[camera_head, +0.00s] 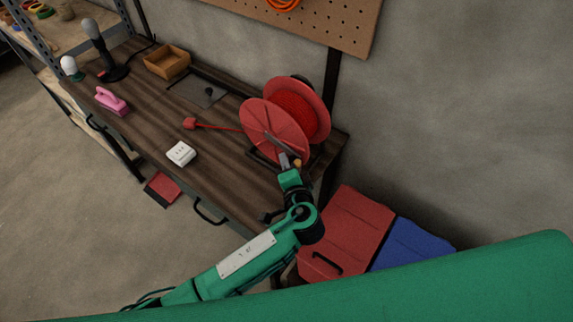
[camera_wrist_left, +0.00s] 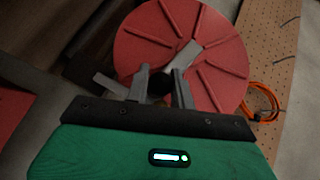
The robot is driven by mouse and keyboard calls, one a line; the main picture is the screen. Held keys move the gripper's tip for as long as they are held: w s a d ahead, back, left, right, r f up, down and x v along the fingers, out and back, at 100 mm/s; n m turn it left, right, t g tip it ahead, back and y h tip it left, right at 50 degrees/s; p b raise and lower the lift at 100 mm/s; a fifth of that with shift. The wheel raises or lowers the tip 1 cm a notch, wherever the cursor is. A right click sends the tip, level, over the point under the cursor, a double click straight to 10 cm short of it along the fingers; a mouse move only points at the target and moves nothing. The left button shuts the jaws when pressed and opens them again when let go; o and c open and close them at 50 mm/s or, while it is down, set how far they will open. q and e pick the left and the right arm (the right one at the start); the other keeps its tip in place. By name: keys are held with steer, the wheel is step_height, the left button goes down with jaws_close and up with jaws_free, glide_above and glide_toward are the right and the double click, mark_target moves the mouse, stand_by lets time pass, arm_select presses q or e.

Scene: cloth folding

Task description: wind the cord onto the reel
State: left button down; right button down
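The reel (camera_head: 259,121) has two red flanges and stands at the right end of the workbench. Red cord (camera_head: 296,109) is wound between the flanges. A length of cord (camera_head: 218,128) runs left over the bench top to a red plug (camera_head: 190,123). My left gripper (camera_head: 291,162) is at the front flange, beside a small tan crank knob (camera_head: 298,163). In the left wrist view, the gripper's fingers (camera_wrist_left: 159,84) are apart in front of the reel (camera_wrist_left: 150,40), at the end of the grey crank arm (camera_wrist_left: 186,55). Whether they clamp the knob is unclear. My right gripper is out of view.
The workbench (camera_head: 150,131) also holds a white box (camera_head: 181,153), a pink brush-like object (camera_head: 111,101), a wooden tray (camera_head: 167,63) and a dark lamp (camera_head: 104,52). Red (camera_head: 346,231) and blue (camera_head: 412,246) boxes stand below its right end. A pegboard (camera_head: 330,20) hangs behind.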

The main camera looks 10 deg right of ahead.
arm_select(q)
steer(key=shift+d+r, duration=0.1)
steer(key=shift+r, duration=0.55)
steer(key=c, duration=1.2)
jaws_free()
steer(key=shift+f, duration=0.1)
steer(key=shift+s+p, duration=0.4)
steer(key=shift+s, duration=0.2)
steer(key=p+v, duration=0.3)
steer(key=v, duration=0.9)
steer(key=shift+s+r+p, duration=0.3)
